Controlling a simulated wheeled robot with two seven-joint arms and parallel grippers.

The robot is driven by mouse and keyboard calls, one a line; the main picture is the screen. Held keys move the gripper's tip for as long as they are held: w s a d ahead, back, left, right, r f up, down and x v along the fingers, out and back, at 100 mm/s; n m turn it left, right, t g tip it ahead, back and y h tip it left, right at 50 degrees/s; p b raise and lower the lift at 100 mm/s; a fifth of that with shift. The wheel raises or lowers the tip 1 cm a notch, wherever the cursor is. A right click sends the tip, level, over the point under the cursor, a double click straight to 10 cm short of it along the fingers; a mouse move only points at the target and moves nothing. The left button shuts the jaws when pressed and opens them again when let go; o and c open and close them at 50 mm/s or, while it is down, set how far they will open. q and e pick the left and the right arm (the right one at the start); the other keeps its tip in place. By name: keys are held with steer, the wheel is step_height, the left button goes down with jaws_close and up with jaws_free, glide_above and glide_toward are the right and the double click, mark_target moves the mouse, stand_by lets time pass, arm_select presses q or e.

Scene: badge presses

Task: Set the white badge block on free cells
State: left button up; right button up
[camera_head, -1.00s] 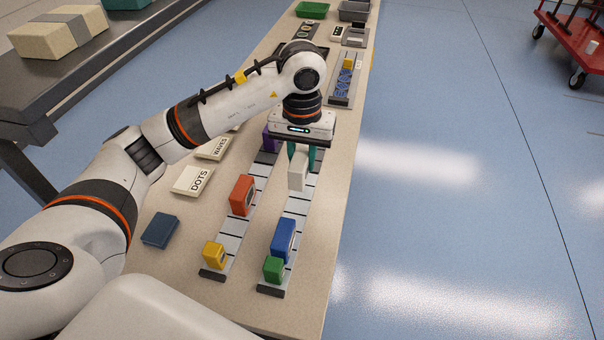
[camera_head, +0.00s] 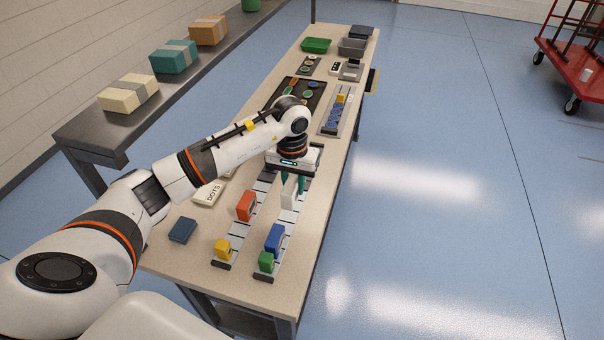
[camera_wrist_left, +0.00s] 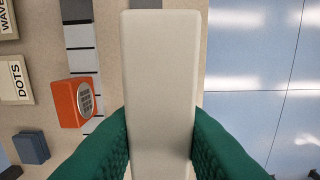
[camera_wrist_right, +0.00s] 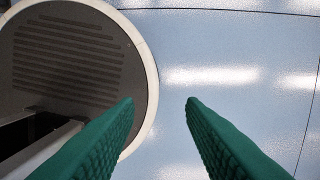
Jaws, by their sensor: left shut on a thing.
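The white badge block (camera_head: 289,192) is between the green fingers of my left gripper (camera_head: 293,183), which is shut on it. In the left wrist view the block (camera_wrist_left: 160,90) stands large between the fingers. It is over or in the right rail (camera_head: 283,223); I cannot tell whether it touches. The right rail holds a blue block (camera_head: 275,238) and a green block (camera_head: 265,262) at its near end. The left rail (camera_head: 235,236) holds an orange block (camera_head: 245,206) and a yellow block (camera_head: 223,249). My right gripper (camera_wrist_right: 160,102) is open and empty, over the floor.
A DOTS card (camera_head: 209,194) and a dark blue box (camera_head: 182,230) lie left of the rails. A dark tray (camera_head: 313,108), a blue-patterned rack (camera_head: 332,118) and green and grey bins lie farther back. The table's right edge is close to the right rail.

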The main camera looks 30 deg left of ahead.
arm_select(q)
steer(key=shift+s+a+r+p, duration=0.15)
steer(key=shift+a+r+p, duration=0.2)
steer(key=shift+p, duration=0.3)
steer(key=shift+a, duration=0.25)
steer(key=f+b, duration=0.1)
steer(key=f, duration=0.2)
steer(key=f+b, duration=0.2)
steer(key=f, duration=0.1)
steer(key=f+b, duration=0.2)
steer(key=shift+a+f, duration=0.25)
steer(key=shift+f, duration=0.15)
steer(key=shift+f+b, duration=0.6)
steer(key=shift+f+b, duration=0.3)
steer(key=shift+b, duration=0.05)
steer(key=o, duration=1.1)
steer(key=shift+c, duration=0.2)
